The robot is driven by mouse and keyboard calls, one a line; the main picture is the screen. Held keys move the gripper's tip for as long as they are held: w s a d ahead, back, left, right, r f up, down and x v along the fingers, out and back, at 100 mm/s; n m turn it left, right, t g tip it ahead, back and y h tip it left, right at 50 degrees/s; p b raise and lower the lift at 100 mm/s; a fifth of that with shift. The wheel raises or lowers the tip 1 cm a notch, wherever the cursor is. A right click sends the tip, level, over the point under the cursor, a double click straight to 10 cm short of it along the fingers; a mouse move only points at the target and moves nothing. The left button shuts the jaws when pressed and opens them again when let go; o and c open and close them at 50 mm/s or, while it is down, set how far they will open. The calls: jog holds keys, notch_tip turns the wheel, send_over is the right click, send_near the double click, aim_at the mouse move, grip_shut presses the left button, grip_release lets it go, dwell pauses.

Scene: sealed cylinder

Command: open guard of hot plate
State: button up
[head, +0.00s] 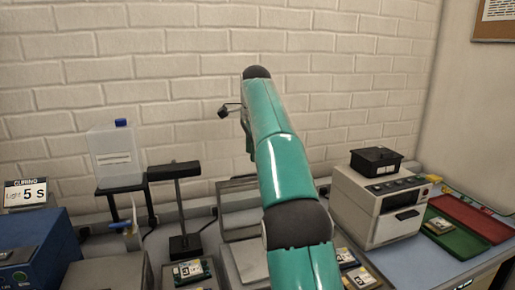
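My teal arm rises through the middle of the head view and covers part of the bench. A small dark piece at the arm's far end, which looks like part of my gripper (230,110), sticks out to the left in front of the brick wall. Its fingers cannot be made out. A grey framed unit (240,225), probably the hot plate with its guard, stands on the bench behind and left of my arm. My arm hides its right part, and I cannot tell how its guard stands. My gripper appears above it, apart from it.
A black stand (183,205) and a raised clear jug with a blue cap (117,155) are left of the unit. A blue box (38,250) is far left. A white oven-like device (378,205) and red and green trays (457,240) are right. The air above is clear.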

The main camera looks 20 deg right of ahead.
aim_at(245, 185)
jog(key=s+a+r, duration=0.2)
jog(key=s+r, duration=0.1)
jog(key=s, duration=0.5)
jog(key=shift+r, duration=0.25)
jog(key=shift+s, duration=0.1)
jog(key=shift+c, duration=0.2)
jog(key=shift+f+n, duration=0.1)
jog(key=shift+n, duration=0.3)
grip_shut()
jog(key=w+f+n+t, duration=0.1)
jog(key=w+f+n, duration=0.3)
jog(key=n, duration=0.1)
jog(key=w+d+f+n+t, duration=0.1)
jog(key=w+f+n, duration=0.4)
jog(key=n, duration=0.1)
jog(key=w+f+n+t, duration=0.1)
jog(key=w+f+n, duration=0.3)
jog(key=n, duration=0.2)
jog(key=shift+w+d+f, duration=0.15)
jog(key=shift+d+f, duration=0.15)
jog(key=shift+d, duration=0.05)
